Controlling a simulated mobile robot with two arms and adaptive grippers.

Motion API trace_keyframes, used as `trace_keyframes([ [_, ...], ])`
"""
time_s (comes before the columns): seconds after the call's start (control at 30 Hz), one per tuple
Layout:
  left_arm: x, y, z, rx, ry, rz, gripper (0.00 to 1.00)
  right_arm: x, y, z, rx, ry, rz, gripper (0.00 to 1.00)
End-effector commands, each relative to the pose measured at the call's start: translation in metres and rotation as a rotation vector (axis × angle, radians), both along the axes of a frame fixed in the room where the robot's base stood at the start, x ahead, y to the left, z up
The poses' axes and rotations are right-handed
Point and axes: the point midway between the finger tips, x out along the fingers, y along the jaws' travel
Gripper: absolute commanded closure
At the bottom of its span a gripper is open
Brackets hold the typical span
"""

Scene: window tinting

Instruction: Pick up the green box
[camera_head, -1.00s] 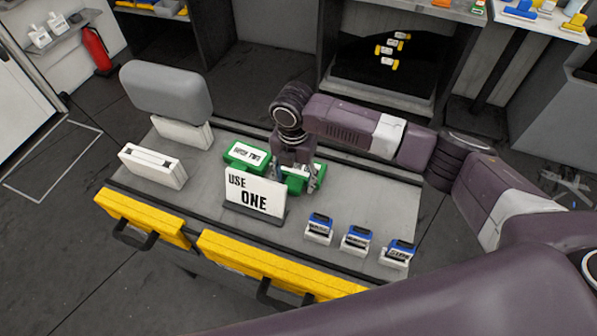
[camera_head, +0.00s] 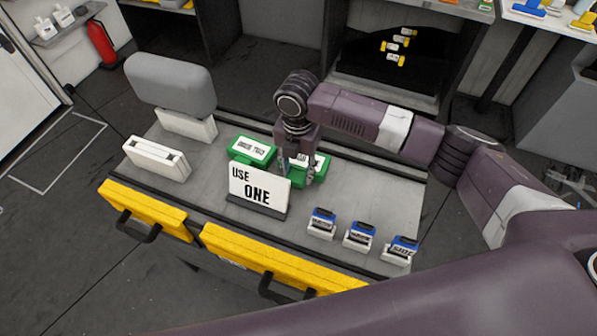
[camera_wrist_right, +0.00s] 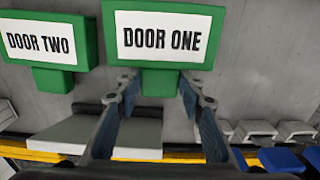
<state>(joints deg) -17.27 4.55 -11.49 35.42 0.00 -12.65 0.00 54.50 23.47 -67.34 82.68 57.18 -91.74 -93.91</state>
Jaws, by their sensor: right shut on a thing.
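A green box with a white "DOOR ONE" label (camera_wrist_right: 160,80) is at the top middle of the right wrist view. In the head view this green box (camera_head: 322,172) is on the workbench, partly hidden behind my right gripper. My right gripper (camera_head: 299,176) points down and is shut on it, with one finger (camera_wrist_right: 158,84) on each side of its narrow lower part. I cannot tell whether the box is clear of the bench. A second green box, labelled "DOOR TWO" (camera_head: 240,154), is just left of it. My left gripper is not in view.
A white "USE ONE" sign (camera_head: 260,190) stands close in front of the green boxes. Several blue-and-white stamp-like items (camera_head: 359,237) line the bench's front right. A white case (camera_head: 156,160) and grey padded block (camera_head: 170,85) are on the left of the grey workbench (camera_head: 215,190).

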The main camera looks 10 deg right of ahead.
Motion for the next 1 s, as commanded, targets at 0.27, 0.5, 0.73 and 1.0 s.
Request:
trace_keyframes([
  [0.27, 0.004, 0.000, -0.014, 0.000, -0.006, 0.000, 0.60, 0.001, 0.000, 0.052, 0.002, -0.006, 0.002, 0.94],
  [0.5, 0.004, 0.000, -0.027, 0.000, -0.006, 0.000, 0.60, 0.001, 0.001, 0.114, 0.002, -0.005, 0.002, 0.94],
  [0.73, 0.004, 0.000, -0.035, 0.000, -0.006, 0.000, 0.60, 0.001, 0.000, 0.160, 0.001, -0.003, 0.000, 0.94],
  [1.0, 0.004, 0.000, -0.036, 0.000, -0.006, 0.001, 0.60, 0.000, 0.000, 0.186, -0.001, 0.001, 0.000, 0.94],
])
